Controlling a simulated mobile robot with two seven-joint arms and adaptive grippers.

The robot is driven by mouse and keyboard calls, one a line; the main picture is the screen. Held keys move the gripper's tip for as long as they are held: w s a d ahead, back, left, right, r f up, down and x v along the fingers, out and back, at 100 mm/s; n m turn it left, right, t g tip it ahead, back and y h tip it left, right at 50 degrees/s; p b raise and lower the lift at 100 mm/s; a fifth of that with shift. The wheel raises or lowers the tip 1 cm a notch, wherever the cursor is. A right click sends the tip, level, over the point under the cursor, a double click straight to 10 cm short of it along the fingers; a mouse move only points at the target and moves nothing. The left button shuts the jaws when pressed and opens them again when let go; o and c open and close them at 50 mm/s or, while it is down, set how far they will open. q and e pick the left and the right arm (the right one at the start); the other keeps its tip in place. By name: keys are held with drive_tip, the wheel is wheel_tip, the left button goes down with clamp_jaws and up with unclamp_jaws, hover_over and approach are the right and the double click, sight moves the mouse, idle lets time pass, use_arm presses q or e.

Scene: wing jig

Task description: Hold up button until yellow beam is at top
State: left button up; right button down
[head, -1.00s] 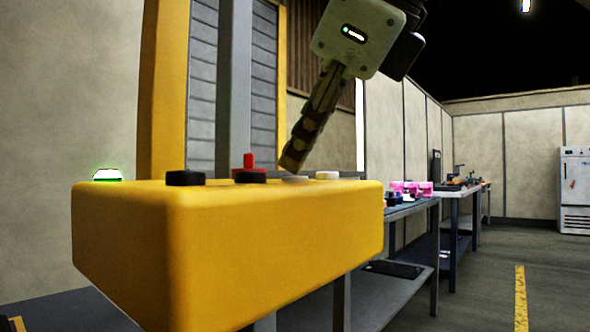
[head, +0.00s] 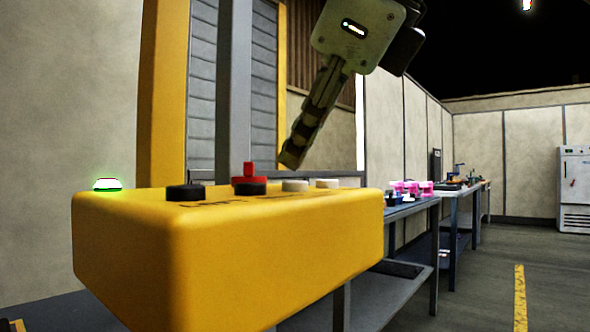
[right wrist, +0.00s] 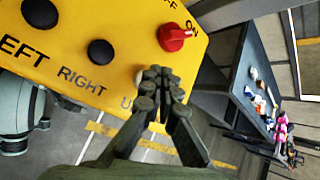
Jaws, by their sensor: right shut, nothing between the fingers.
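A yellow control box (head: 230,250) has two black buttons, two white buttons and a red knob (head: 249,180) on top. My right gripper (head: 291,160) is shut and empty. Its tips are just above the nearer white button (head: 295,186), with a small gap. In the right wrist view the shut fingertips (right wrist: 155,85) overlap a label starting with "U" and hide what lies under them. Labels for left and right and the red on/off knob (right wrist: 175,37) show there. A yellow upright post (head: 163,90) stands behind the box; I cannot tell whether it is the task's beam. My left gripper is not in view.
A lit green-white lamp (head: 108,184) sits at the box's left end. Workbenches (head: 425,204) with pink and other small items stand along the wall behind, to the right. A white cabinet (head: 575,190) is at far right. The floor at right is clear.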

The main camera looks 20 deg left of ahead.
drive_tip(key=shift+r, duration=0.25)
wheel_tip(320, 180, up, 5)
drive_tip(key=p, duration=0.4)
drive_tip(key=shift+f, duration=0.1)
idle(0.7)
